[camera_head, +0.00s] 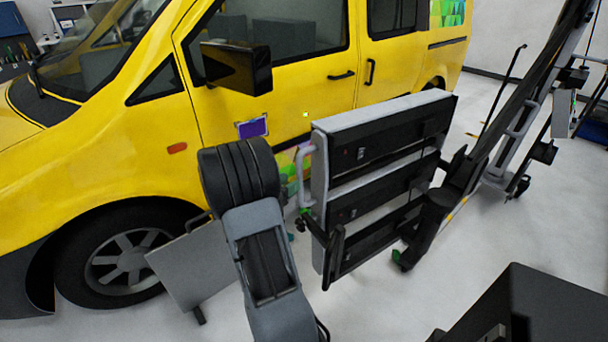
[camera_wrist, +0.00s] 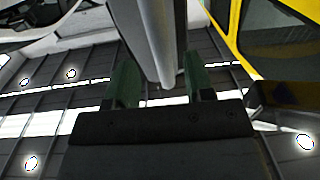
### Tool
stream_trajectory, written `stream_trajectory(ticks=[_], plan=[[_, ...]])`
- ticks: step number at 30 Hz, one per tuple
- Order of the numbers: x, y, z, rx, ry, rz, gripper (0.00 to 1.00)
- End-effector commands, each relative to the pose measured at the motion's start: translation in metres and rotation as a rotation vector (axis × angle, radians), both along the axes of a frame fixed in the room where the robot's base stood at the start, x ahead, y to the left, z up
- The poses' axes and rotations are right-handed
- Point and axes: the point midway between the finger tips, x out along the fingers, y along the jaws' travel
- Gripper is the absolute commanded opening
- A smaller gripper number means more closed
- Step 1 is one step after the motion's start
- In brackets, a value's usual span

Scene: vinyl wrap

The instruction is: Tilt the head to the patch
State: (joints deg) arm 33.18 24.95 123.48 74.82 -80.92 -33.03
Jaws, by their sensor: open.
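The patch (camera_head: 252,128) is a small purple rectangle with a pale edge on the van's front door. The head (camera_head: 385,180) is a tall frame of three grey and black panels, standing at an angle in front of the door, right of the patch. A grey handle (camera_head: 303,175) curves from its left edge. In the wrist view my gripper (camera_wrist: 160,82) has its two green fingers apart, one each side of a grey bar (camera_wrist: 158,35) that looks like the handle. I cannot tell whether they touch it. In the head view my arm mostly hides the gripper.
The yellow van (camera_head: 90,140) fills the left and back, its black mirror (camera_head: 237,68) jutting out above the patch. A grey board (camera_head: 195,265) leans by the front wheel. The head's dark stand (camera_head: 490,150) rises at right. Pale floor (camera_head: 545,220) is open at far right.

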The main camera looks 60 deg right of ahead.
Motion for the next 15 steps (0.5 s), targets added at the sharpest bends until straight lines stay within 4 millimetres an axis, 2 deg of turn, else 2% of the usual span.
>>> stream_trajectory(ticks=[6,15], plan=[[-0.011,-0.037,0.0,0.001,-0.001,-0.003,0.48],[-0.017,-0.063,0.0,0.001,-0.001,0.001,0.48]])
